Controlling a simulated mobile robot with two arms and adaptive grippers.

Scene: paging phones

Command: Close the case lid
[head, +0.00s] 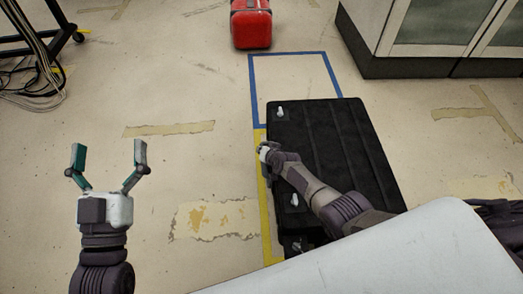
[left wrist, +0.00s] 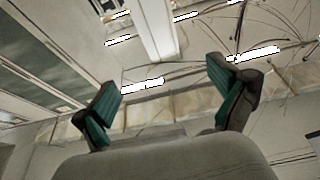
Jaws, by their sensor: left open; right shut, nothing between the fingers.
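A black case (head: 335,140) lies on the floor right of centre in the head view, with pale latches along its left side. Its broad ribbed top faces up; I cannot tell whether the lid is fully down. My right gripper (head: 264,150) is shut and empty at the case's left edge, and its arm crosses over the case and hides part of it. Whether it touches the case is unclear. My left gripper (head: 107,160) is open and empty above the floor, well left of the case. The left wrist view shows its open fingers (left wrist: 170,100) against the ceiling.
Blue tape (head: 290,54) and yellow tape (head: 266,225) mark the floor around the case. A red case (head: 251,24) stands at the back. A cabinet (head: 430,35) is at the back right. Cables (head: 30,60) and a wheeled stand are at the far left.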

